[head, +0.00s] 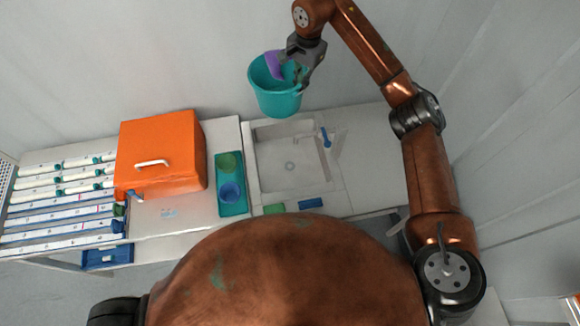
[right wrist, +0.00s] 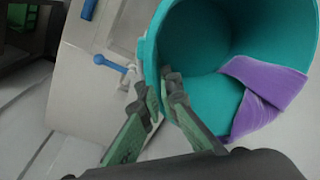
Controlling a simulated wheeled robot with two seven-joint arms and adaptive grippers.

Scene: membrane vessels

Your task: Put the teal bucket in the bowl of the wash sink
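The teal bucket (head: 277,98) is held up in the air in the head view, above the back edge of the wash sink. A purple cloth (head: 274,65) hangs in it and over its rim. My right gripper (head: 303,80) is shut on the bucket's right rim; in the right wrist view its fingers (right wrist: 160,95) sit on either side of the wall of the bucket (right wrist: 190,45). The wash sink's bowl (head: 290,172) is pale, square and empty, with a drain in the floor. My left gripper does not show.
A blue tap (head: 326,138) stands at the sink's right side. A teal tray (head: 232,207) with a green and a blue cup is left of the sink. An orange box (head: 160,150) and several white tubes (head: 62,205) are farther left. The counter right of the sink is clear.

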